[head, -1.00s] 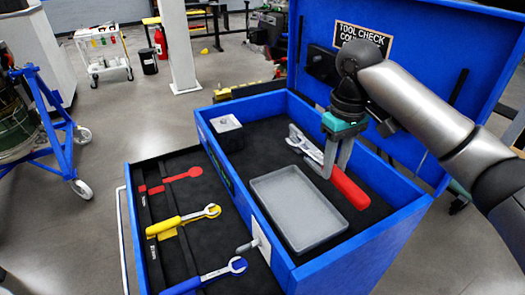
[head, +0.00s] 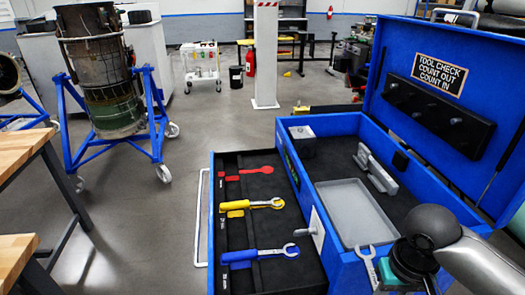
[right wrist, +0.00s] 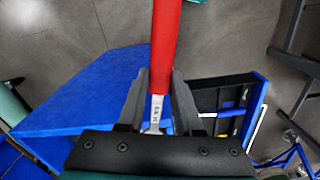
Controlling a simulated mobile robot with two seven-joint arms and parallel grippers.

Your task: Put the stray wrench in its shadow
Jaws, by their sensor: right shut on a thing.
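The stray wrench has a red handle (right wrist: 166,45) that shows in the right wrist view; its silver open end (head: 368,262) shows at the bottom of the head view. My right gripper (right wrist: 160,85) is shut on it near where the handle meets the metal shank. In the head view the right wrist hides most of the wrench, near the chest's front right side. The red wrench-shaped shadow (head: 258,170) is bare in the open drawer (head: 262,222), above the yellow wrench (head: 260,204) and blue wrench (head: 262,254). My left gripper is not in view.
The blue chest (head: 320,262) holds a grey tray (head: 352,212), a grey metal tool (head: 375,170) and a small silver-topped box (head: 301,140). Its lid (head: 385,60) stands open behind. A wooden bench (head: 20,158) is at left. Floor left of the drawer is clear.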

